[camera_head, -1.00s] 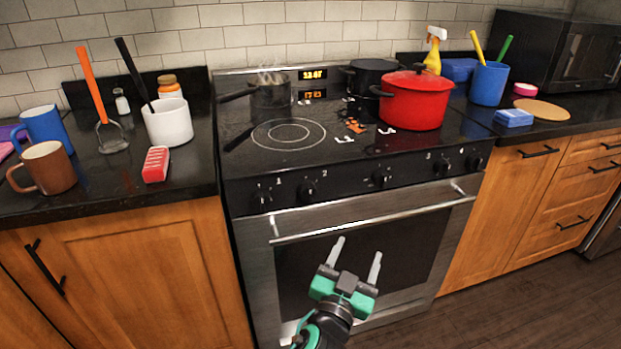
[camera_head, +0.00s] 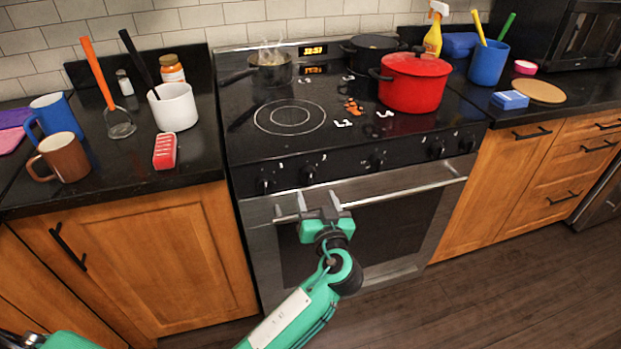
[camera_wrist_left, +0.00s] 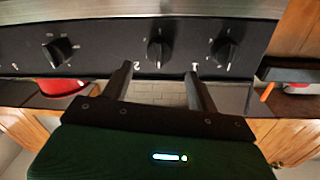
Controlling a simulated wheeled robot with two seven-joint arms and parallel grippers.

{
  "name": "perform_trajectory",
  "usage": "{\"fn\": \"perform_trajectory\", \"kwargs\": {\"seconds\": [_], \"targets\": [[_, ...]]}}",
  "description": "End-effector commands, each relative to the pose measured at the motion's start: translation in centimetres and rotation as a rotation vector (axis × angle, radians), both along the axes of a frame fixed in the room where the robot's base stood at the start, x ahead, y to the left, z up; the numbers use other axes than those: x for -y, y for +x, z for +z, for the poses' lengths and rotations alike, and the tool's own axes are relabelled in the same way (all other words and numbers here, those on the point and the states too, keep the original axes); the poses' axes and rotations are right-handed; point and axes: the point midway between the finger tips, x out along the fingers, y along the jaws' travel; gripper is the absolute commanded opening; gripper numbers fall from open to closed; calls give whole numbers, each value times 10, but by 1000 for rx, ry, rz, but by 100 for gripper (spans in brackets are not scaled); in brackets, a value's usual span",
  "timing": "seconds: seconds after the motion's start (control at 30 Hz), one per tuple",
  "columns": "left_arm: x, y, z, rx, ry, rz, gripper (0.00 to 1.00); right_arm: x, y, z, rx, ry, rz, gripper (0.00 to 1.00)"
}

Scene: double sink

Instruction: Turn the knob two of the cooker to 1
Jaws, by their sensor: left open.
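The cooker (camera_head: 300,205) stands in the middle of the head view, its control panel along the front. Knob two (camera_head: 308,174) is the second dark knob from the left. In the left wrist view, which looks upside down, knob two (camera_wrist_left: 158,50) is beside the printed 2. My left gripper (camera_head: 318,197) is open and empty, just below knob two in the head view, near the oven handle. In the wrist view its fingertips (camera_wrist_left: 158,68) are spread to either side of knob two, apparently short of it. The right gripper is out of view.
Knob one (camera_head: 265,185) is close on the left; the middle knob (camera_head: 377,162) is farther right. The oven handle (camera_head: 380,197) runs below the panel. A steaming pan (camera_head: 270,72), a red pot (camera_head: 414,85) and a black pot (camera_head: 370,50) stand on the cooktop.

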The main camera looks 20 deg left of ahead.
Motion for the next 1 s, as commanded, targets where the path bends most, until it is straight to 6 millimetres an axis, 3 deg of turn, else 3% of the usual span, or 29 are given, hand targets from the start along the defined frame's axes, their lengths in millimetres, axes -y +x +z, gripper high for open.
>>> {"fn": "perform_trajectory", "kwargs": {"seconds": [0.1,0.3,0.77,1.0], "targets": [[-13,23,2,1,5,0,60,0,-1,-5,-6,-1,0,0],[-28,49,1,-1,3,0,60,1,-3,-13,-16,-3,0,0],[-35,60,0,-1,-1,-2,60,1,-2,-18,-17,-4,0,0],[-34,60,0,-1,-1,-2,16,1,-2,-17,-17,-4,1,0]]}}
